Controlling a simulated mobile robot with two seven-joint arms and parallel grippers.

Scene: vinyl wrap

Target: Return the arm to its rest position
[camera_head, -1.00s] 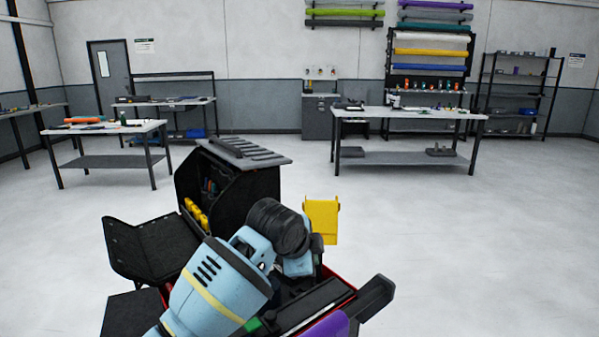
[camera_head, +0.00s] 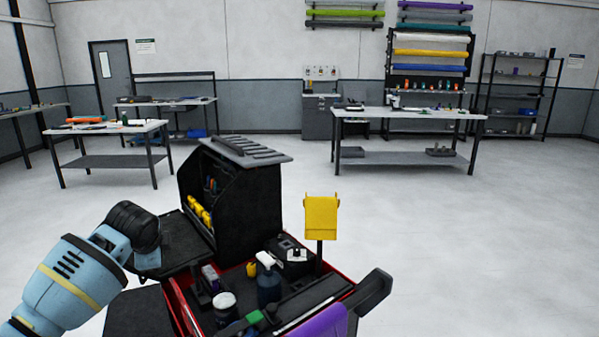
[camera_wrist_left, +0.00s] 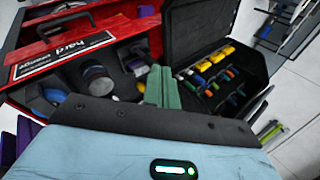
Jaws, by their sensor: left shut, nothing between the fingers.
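My left arm (camera_head: 75,270), light blue with a black joint, stands at the lower left of the head view, beside the tool cart. My left gripper (camera_wrist_left: 163,88) shows in the wrist view as two grey-green fingers held together, with nothing between them. They point toward the cart's red tray and the open black case. In the head view the fingers cannot be made out behind the arm's own links. My right gripper is not in view.
The red cart (camera_head: 185,318) holds a spray bottle (camera_head: 268,280), a jar (camera_head: 225,308), a yellow holder (camera_head: 321,217) and a purple roll (camera_head: 318,326). An open black case (camera_head: 252,205) stands behind. Worktables (camera_head: 410,114) are farther back. The floor at right is clear.

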